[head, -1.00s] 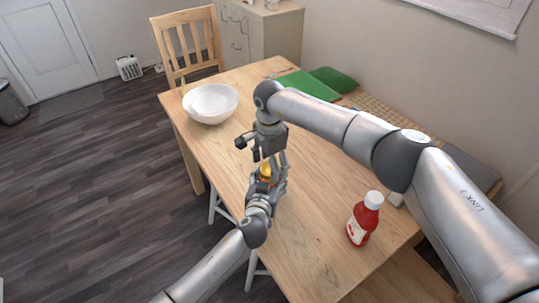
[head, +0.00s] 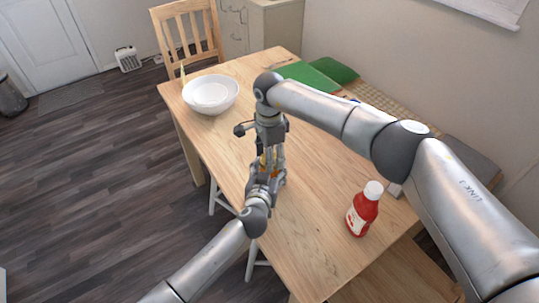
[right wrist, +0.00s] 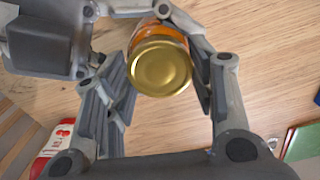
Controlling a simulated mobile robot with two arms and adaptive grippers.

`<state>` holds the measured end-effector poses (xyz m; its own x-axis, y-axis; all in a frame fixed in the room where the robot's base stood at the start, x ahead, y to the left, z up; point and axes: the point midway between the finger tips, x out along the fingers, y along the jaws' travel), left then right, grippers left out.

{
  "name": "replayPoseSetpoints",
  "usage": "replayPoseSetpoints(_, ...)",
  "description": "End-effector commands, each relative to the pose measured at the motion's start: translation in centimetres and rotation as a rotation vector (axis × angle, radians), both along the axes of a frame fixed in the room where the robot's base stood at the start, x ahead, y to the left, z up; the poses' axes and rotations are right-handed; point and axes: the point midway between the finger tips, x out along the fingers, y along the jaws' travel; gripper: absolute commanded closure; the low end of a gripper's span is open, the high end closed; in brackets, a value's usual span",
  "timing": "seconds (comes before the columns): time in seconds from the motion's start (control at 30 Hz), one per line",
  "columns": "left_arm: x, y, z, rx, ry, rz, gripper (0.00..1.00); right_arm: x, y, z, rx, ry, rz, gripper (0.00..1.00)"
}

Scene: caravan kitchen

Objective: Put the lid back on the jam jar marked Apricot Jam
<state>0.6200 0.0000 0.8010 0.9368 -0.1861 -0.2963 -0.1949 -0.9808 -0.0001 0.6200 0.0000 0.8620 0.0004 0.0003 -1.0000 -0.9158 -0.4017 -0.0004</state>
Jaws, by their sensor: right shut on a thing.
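The jam jar (right wrist: 170,32), with orange contents, is seen from above in the right wrist view, its gold lid (right wrist: 160,68) towards the camera. In the head view only a small orange part of the jar (head: 268,160) shows between my grippers. My right gripper (head: 268,150) points down from above and is shut on the lid. My left gripper (head: 268,172) comes from below with its fingers around the jar body, and appears shut on it. Whether the lid sits fully on the jar's rim is hidden. No label on the jar can be read.
A red bottle with a white cap (head: 363,208) stands to the right on the wooden table (head: 310,235). A white bowl (head: 211,94) is at the far left end. Green boards (head: 318,75) lie by the wall. The table's middle is mostly clear.

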Motion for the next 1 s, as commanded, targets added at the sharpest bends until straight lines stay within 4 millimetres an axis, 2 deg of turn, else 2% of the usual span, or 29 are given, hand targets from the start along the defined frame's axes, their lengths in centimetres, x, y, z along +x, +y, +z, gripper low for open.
replayPoseSetpoints(0.13,0.00,0.00,0.00,0.000,0.000,0.000,1.00,0.00,0.00,-0.01,0.000,0.000,-0.100,0.77)
replayPoseSetpoints(0.4,0.00,0.00,0.00,0.000,0.000,0.000,1.00,-0.01,0.01,-0.02,0.000,0.001,-0.108,0.77)
replayPoseSetpoints(0.43,0.00,0.00,0.00,0.000,0.000,0.000,1.00,-0.01,0.01,-0.02,0.000,0.001,-0.108,0.46)
replayPoseSetpoints(0.6,0.00,0.00,0.00,0.000,0.000,0.000,1.00,-0.01,0.01,-0.02,0.000,0.001,-0.107,0.27)
replayPoseSetpoints(0.87,0.00,0.00,0.00,0.000,0.000,0.000,1.00,-0.01,0.01,-0.01,0.000,0.000,-0.107,0.27)
replayPoseSetpoints(1.0,0.00,0.00,0.01,0.000,0.000,0.000,1.00,0.04,0.00,0.61,0.000,-0.001,-0.107,0.27)
